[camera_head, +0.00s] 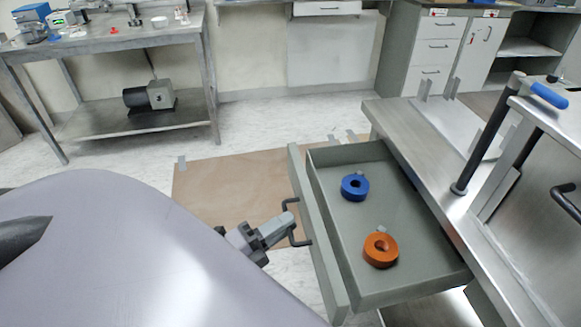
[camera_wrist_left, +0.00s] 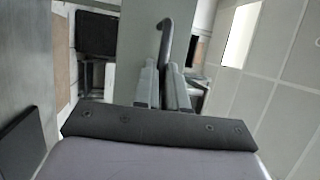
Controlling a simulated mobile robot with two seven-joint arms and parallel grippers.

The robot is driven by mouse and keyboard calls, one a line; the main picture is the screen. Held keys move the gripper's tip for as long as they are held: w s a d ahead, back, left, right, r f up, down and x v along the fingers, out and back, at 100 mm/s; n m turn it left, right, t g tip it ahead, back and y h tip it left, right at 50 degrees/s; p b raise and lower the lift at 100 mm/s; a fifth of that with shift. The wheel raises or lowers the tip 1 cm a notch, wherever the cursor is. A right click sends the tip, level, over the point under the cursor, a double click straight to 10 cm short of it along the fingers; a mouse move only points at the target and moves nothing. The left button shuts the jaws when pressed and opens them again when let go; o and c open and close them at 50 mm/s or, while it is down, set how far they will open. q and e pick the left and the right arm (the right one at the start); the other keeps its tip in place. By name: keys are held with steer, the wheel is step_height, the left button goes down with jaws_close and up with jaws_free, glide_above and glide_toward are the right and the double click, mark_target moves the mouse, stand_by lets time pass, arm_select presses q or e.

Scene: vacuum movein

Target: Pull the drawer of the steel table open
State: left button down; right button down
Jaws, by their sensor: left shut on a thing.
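The drawer (camera_head: 333,188) of the steel table (camera_head: 402,137) stands pulled out in the head view, with its inside showing. A blue ring-shaped part (camera_head: 355,187) and an orange ring-shaped part (camera_head: 380,250) lie in it. The drawer's dark bar handle (camera_head: 292,222) is on its front panel. My left gripper (camera_head: 284,222) is shut on this handle. In the left wrist view the fingers (camera_wrist_left: 163,88) close around the handle (camera_wrist_left: 165,45). My right gripper is not in view.
A steel bench (camera_head: 120,42) with small items stands at the back left, with a motor-like unit (camera_head: 150,96) on its lower shelf. Grey cabinets (camera_head: 425,50) stand at the back right. A brown mat (camera_head: 225,185) lies on open floor before the drawer.

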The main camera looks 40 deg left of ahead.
arm_select(q)
steer(key=c, duration=1.2)
jaws_free()
steer(key=v, duration=0.7)
steer(key=shift+b, duration=0.3)
steer(key=shift+r, duration=0.1)
